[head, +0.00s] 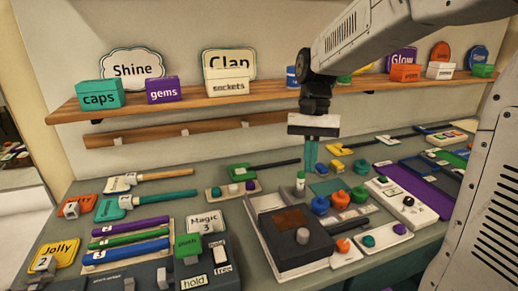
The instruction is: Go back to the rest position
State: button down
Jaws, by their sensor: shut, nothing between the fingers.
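My gripper (312,155) points straight down above the middle of the table, with its wide white palm and teal fingers showing. The fingers are together and hold nothing. They are just above or behind a small white and green cylinder (300,184) at the back of a dark box; I cannot tell whether they touch it. My arm comes in from the upper right and hides part of the shelf and wall.
A wooden shelf (180,100) with boxes and signs runs along the wall behind my gripper. The table holds a dark box (290,240), several coloured knobs (340,199), a purple panel (415,186) and paddles at left (112,208). Little bare tabletop shows.

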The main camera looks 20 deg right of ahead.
jog(key=s+a+n+t+h, duration=0.1)
jog(key=s+n+t, duration=0.4)
jog(key=s, duration=1.4)
jog(key=shift+s+a+f+h, duration=0.3)
jog(key=shift+a+h, duration=0.1)
jog(key=shift+h, duration=0.1)
